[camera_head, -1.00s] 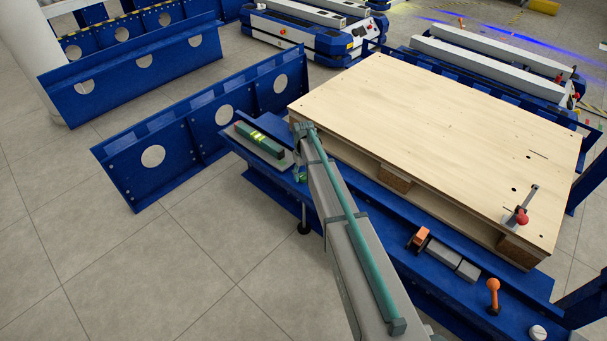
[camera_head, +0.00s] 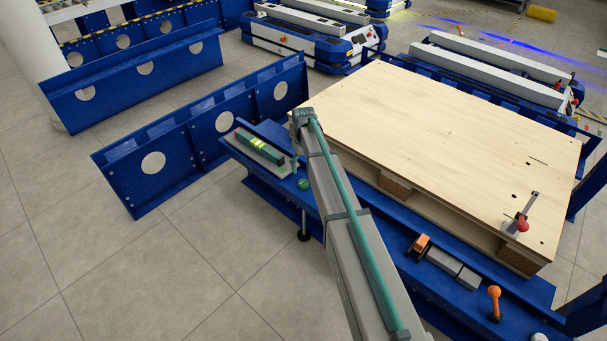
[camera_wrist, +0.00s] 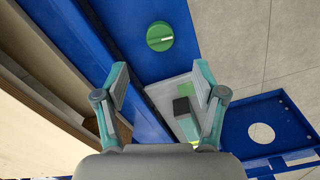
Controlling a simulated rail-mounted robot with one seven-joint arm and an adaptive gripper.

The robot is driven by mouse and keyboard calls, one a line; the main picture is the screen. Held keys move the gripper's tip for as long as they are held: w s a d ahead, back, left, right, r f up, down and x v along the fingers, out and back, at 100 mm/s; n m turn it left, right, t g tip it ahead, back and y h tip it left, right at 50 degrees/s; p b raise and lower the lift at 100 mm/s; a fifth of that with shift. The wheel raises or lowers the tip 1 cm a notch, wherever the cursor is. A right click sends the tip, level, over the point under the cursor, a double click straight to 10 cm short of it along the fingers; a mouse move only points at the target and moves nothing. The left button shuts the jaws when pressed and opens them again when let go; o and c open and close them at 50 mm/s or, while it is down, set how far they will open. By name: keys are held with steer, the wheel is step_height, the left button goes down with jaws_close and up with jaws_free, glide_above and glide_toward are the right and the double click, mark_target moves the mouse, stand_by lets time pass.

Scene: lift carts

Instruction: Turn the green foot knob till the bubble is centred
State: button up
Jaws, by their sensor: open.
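The green foot knob (camera_head: 303,184) sits on the blue beam, left of my arm; it also shows in the wrist view (camera_wrist: 160,36) as a round disc with a pale line across it. My gripper (camera_wrist: 161,78) is open and empty. Its fingertips are apart from the knob, which lies beyond them in the wrist view. The spirit level (camera_head: 246,139) lies on a grey plate at the beam's left end. Its yellow-green vial shows, but the bubble is too small to read.
A wooden pallet (camera_head: 440,130) stands close right of my arm. An upright blue panel (camera_head: 190,150) with round holes stands behind the level. An orange-handled lever (camera_head: 494,300) and grey blocks (camera_head: 440,258) sit farther along the beam. Floor at lower left is clear.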

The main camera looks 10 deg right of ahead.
steer(key=shift+r, duration=1.55)
steer(key=shift+w, duration=0.1)
steer(key=s+f+m+g, duration=0.1)
steer(key=s+f+g, duration=0.1)
steer(key=s+f, duration=0.95)
steer(key=s+f+m+g, duration=0.1)
steer(key=s+f, duration=0.4)
steer(key=s, duration=1.4)
steer(key=s+f+m+g, duration=0.1)
steer(key=s+f+g, duration=0.1)
steer(key=s+f, duration=0.95)
steer(key=s+r+g, duration=0.2)
steer(key=s+g, duration=0.1)
steer(key=s, duration=1.9)
step_height(320, 180, up, 14)
steer(key=w+t+p, duration=0.1)
steer(key=w+p, duration=0.1)
steer(key=p, duration=1.4)
steer(key=shift+r, duration=0.25)
